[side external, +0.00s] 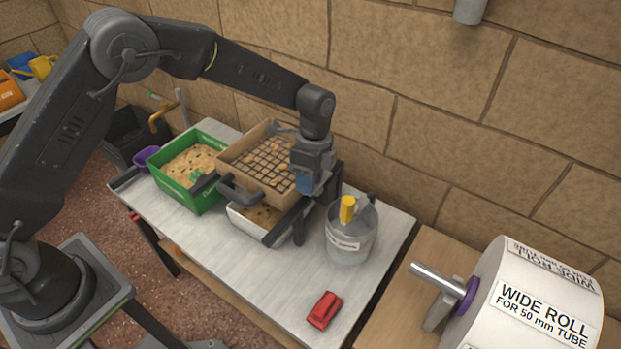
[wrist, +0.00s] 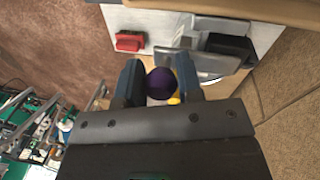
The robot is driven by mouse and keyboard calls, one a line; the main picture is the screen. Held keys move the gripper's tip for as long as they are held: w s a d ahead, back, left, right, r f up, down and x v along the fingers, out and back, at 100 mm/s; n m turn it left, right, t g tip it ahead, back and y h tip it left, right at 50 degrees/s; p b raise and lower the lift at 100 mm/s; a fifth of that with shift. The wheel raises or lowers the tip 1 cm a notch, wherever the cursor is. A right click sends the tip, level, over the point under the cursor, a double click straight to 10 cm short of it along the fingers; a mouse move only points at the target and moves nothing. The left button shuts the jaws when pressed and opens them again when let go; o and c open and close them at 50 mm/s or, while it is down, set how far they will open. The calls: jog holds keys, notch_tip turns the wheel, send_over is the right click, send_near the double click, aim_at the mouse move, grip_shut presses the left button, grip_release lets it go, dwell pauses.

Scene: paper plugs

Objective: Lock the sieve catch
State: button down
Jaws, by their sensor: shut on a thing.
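The sieve (side external: 229,161), a tan wooden frame with a dark grid and some lumps on it, sits on a dark stand over a white tray (side external: 247,221). My gripper (side external: 306,186) is at the sieve's right end, pointing down. In the wrist view my gripper (wrist: 159,84) has its two blue-grey fingers on either side of a round dark purple knob (wrist: 161,82), closed on it. The knob looks like part of the catch. In the side view it is hidden by my gripper. I cannot tell the catch's position.
A green box (side external: 190,201) of pale crumbly material stands left of the sieve. A grey bucket (side external: 347,249) with a yellow-handled tool stands close to the right of my gripper. A red block (side external: 323,310) lies near the front. The table (side external: 260,290) is clear at front left.

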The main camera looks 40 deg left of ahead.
jog(key=shift+w+r, duration=0.1)
jog(key=shift+r, duration=0.05)
jog(key=c, duration=1.1)
grip_release()
jog(key=r, duration=0.4)
jog(key=w+r, duration=0.1)
jog(key=r, duration=0.4)
jog(key=w+r, duration=0.1)
jog(key=r, duration=0.3)
jog(key=shift+w+a+r, duration=0.25)
jog(key=s+a+r+n+t, duration=0.4)
jog(key=s+a+r+n, duration=0.35)
jog(key=s+r, duration=0.4)
jog(key=s+a+f+n+t, duration=0.1)
jog(key=s+n, duration=0.1)
jog(key=s, duration=0.3)
jog(key=s+a+f+n+t, duration=0.1)
jog(key=s+a+n, duration=0.1)
jog(key=s, duration=0.4)
jog(key=s+a+f+n+t, duration=0.1)
jog(key=s+a+n, duration=0.1)
jog(key=s+n, duration=0.2)
jog(key=shift+s+a+f+n+t, duration=0.1)
jog(key=shift+s+n+t, duration=0.1)
jog(key=shift+s, duration=0.35)
jog(key=shift+s+a+n+t, duration=0.1)
jog(key=shift+s+t, duration=0.1)
jog(key=shift+s, duration=0.35)
